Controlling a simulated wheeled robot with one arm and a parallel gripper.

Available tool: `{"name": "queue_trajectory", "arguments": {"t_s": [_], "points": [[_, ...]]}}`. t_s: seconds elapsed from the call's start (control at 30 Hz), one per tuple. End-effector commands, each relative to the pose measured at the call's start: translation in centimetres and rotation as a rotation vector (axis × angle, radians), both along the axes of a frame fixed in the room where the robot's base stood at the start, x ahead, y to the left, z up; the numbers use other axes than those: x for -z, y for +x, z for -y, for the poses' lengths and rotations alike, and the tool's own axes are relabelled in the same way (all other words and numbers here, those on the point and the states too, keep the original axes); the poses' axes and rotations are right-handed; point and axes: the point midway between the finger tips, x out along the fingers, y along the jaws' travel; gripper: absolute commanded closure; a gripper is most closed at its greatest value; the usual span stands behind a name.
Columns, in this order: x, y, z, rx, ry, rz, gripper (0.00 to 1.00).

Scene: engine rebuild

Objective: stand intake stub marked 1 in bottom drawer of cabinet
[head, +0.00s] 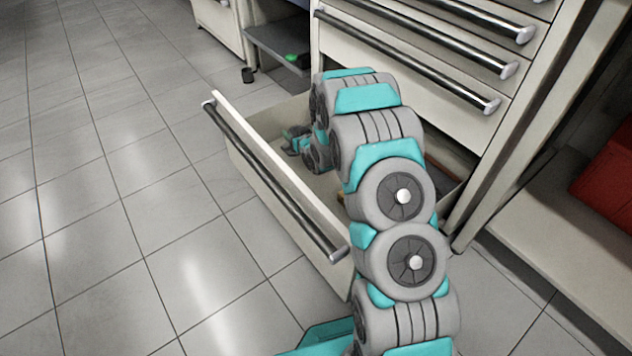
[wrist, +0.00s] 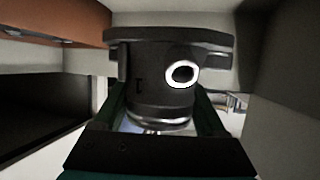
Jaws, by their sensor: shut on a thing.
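The intake stub (wrist: 155,75) is a dark grey cylinder with a wide flange and a bright round opening on its side. In the head view, the cabinet's bottom drawer (head: 262,178) is pulled open. My gripper (head: 298,140) is inside the drawer's outline there; the stub cannot be made out. Whether the stub touches the drawer floor is not clear.
My arm hides the drawer's right part; a small orange-brown thing (head: 341,198) shows beside it. The closed upper drawers (head: 410,62) rise behind. A red box (head: 608,180) sits at right. A dark shelf (head: 278,42) stands behind left. The tiled floor (head: 110,210) at left is clear.

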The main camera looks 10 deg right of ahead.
Motion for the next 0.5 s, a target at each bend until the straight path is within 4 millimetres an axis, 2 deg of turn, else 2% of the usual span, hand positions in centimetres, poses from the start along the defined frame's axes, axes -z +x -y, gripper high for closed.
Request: {"name": "queue_trajectory", "arguments": {"t_s": [0.23,0.5], "points": [[4.0,0.0,0.0,0.000,0.001,-0.002,1.00],[6.2,0.1,0.0,0.001,-0.001,0.003,1.00]]}}
